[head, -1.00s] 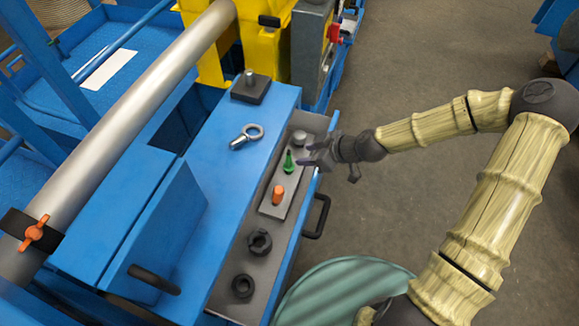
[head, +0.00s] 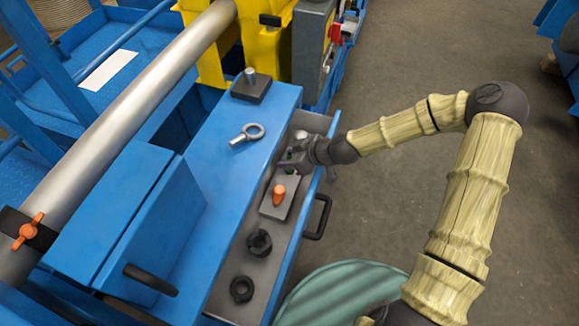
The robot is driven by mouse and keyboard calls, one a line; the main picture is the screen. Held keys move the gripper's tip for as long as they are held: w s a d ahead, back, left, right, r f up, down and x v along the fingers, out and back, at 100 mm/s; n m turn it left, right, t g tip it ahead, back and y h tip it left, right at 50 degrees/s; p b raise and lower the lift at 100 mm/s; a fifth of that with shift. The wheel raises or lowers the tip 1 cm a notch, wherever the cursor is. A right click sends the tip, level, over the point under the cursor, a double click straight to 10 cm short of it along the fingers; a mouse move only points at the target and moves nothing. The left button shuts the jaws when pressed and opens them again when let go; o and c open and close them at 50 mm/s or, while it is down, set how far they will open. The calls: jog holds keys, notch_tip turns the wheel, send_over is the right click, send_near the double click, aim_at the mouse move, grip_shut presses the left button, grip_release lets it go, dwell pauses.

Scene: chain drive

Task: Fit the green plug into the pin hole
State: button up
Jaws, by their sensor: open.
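The green plug (head: 290,155) stands in the open drawer, on a grey plate (head: 272,211). Only a bit of its green shows, as my gripper hides most of it. My gripper (head: 291,158) is open and at the plug, with its fingers around or just beside it; I cannot tell whether they touch it. An orange plug (head: 279,194) stands on the same plate, nearer the front. I cannot make out which opening is the pin hole.
Two black nuts, one (head: 259,242) behind the other (head: 242,288), lie in the drawer (head: 222,300). An eyebolt (head: 247,134) and a black block with a stud (head: 251,86) sit on the blue top. A black drawer handle (head: 319,217) sticks out to the right.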

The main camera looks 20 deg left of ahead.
jog(key=shift+a, duration=0.1)
dwell(0.4)
grip_shut()
jog(key=shift+r, duration=0.1)
notch_tip(320, 180, up, 18)
jog(key=p, duration=0.4)
dwell(0.4)
